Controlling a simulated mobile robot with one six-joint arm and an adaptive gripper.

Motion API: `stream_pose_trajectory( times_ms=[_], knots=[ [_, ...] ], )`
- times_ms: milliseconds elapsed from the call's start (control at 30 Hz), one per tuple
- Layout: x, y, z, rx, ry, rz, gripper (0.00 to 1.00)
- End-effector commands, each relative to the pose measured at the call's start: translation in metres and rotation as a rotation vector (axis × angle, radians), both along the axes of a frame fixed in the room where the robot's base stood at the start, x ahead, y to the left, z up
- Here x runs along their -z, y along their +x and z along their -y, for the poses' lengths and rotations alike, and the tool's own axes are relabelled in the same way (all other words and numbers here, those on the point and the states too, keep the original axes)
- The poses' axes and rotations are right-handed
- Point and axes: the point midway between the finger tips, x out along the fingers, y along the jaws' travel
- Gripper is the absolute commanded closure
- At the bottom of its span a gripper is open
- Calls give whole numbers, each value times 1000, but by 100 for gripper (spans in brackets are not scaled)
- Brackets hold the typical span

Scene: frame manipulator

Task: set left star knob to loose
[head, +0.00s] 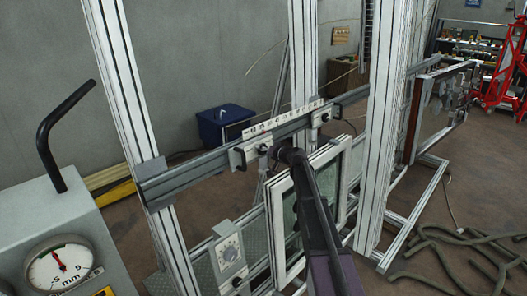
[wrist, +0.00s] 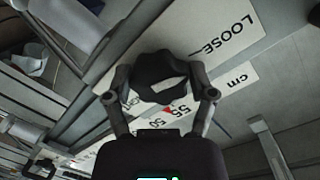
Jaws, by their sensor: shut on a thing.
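The star knob (wrist: 160,78) is black and lobed, and fills the middle of the wrist view. My gripper (wrist: 160,73) has one finger on each side of it and is shut on it. A white label reading LOOSE (wrist: 225,35) lies beside the knob, at upper right. In the head view my gripper (head: 281,155) is at the left carriage (head: 242,155) on the horizontal rail. My arm and gripper hide the knob there. The right carriage (head: 318,120) sits further along the rail.
The rail (head: 185,180) crosses between upright profiles (head: 130,90). A white-framed pane (head: 278,225) stands below my arm. A dial plate (head: 228,250) is at lower left of it. A gauge box (head: 60,265) with a bent handle stands at left. Hoses (head: 460,255) lie on the floor at right.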

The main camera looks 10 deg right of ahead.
Motion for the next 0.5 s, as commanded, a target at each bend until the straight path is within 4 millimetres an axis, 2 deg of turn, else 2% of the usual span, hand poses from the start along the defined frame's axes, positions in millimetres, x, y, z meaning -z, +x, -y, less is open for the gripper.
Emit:
stream_pose_trajectory(
  times_ms=[133, 167, 233, 500],
  knots=[
    [-1, 2, -1, 1, 3, 2, 76],
    [-1, 2, -1, 1, 4, 2, 22],
    [-1, 2, -1, 1, 4, 2, 1],
    [-1, 1, 0, 1, 3, 1, 0]
  ],
)
